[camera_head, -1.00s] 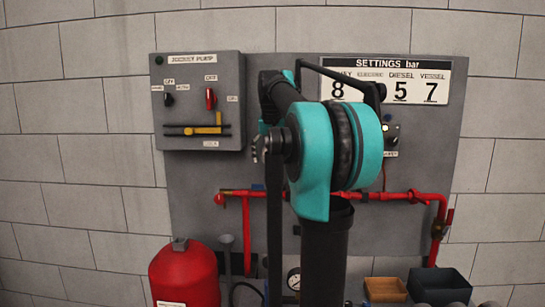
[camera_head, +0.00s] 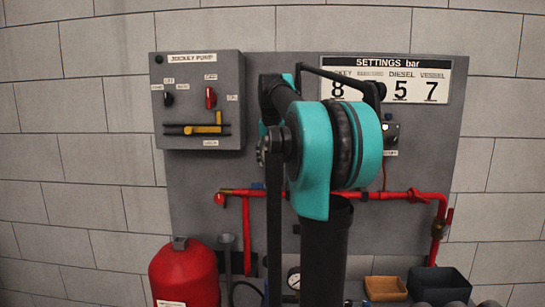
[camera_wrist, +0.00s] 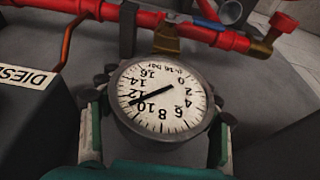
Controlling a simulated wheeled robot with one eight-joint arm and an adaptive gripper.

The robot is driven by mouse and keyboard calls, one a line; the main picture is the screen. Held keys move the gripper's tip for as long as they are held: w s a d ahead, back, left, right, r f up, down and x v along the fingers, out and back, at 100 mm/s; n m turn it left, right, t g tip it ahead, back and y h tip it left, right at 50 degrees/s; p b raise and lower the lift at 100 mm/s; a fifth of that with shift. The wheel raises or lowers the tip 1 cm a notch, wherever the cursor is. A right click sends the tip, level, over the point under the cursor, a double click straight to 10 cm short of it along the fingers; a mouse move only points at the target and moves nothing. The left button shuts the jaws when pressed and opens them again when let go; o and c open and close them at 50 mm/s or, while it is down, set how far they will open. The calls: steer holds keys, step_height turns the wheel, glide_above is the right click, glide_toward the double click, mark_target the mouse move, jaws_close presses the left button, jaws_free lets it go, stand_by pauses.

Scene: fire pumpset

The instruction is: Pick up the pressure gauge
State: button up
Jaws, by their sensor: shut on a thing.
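The pressure gauge (camera_wrist: 160,98) is a round white dial with a dark rim and a black needle. In the wrist view it sits between the two fingers of my gripper (camera_wrist: 158,115), which are shut on its sides. The dial reads upside down in that view. A brass fitting (camera_wrist: 167,40) shows just above the gauge, by the red pipe; I cannot tell whether they are joined. In the head view a gauge dial (camera_head: 293,278) shows low, partly hidden behind my arm. My gripper is hidden there.
A red pipe (camera_wrist: 140,17) with a brass valve crosses above the gauge. A dark box with a DIESEL label (camera_wrist: 25,78) stands at left. In the head view a red tank (camera_head: 183,275), a brown tray (camera_head: 385,288) and a dark bin (camera_head: 440,283) stand low before the panel.

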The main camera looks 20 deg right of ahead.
steer(key=shift+r, duration=0.1)
step_height(320, 180, up, 19)
steer(key=shift+r, duration=0.2)
steer(key=shift+c, duration=0.3)
